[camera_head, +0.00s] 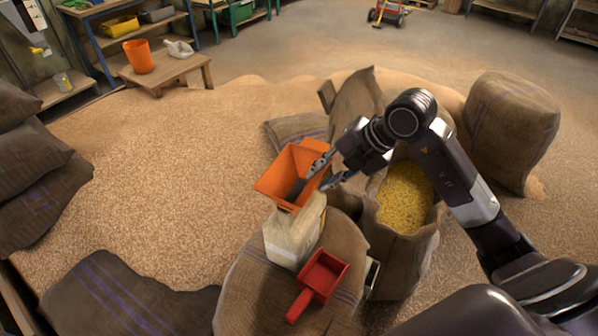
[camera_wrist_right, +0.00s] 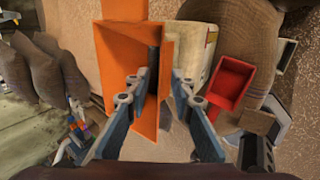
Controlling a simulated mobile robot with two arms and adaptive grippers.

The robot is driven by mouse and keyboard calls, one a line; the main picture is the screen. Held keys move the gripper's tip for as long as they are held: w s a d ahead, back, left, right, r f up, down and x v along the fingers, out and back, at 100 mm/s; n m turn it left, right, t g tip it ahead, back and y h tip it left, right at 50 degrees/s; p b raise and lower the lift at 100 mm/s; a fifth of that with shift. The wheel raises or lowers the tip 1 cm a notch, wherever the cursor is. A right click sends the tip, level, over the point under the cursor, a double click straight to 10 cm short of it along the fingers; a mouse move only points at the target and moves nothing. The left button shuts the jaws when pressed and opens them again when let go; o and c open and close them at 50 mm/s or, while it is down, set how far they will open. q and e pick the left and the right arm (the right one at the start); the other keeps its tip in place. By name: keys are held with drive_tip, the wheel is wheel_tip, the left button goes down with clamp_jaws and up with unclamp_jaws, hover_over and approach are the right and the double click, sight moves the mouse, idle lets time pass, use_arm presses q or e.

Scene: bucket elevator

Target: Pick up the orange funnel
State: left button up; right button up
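The orange funnel (camera_head: 280,178) has a wide square mouth and sits on top of a pale container (camera_head: 290,240) on a sack. My right gripper (camera_head: 311,182) reaches in from the right at the funnel's right wall. Its fingers are apart. In the right wrist view, the funnel (camera_wrist_right: 113,65) fills the upper middle, and a wall of it lies between the open fingers (camera_wrist_right: 158,82). One finger overlaps the funnel's mouth and the other is on the outer side. I cannot tell whether either touches. My left gripper is not in view.
A red scoop (camera_head: 322,276) lies on the sack beside the container. An open sack of yellow grain (camera_head: 404,195) stands under my right arm. An orange bucket (camera_head: 138,57) and a pale scoop (camera_head: 178,48) are on a low wooden table (camera_head: 190,67). Loose grain covers the floor at left.

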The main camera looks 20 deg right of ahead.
sight(304, 189)
drive_tip(key=shift+p+x, duration=0.6)
drive_tip(key=shift+x, duration=1.75)
clamp_jaws()
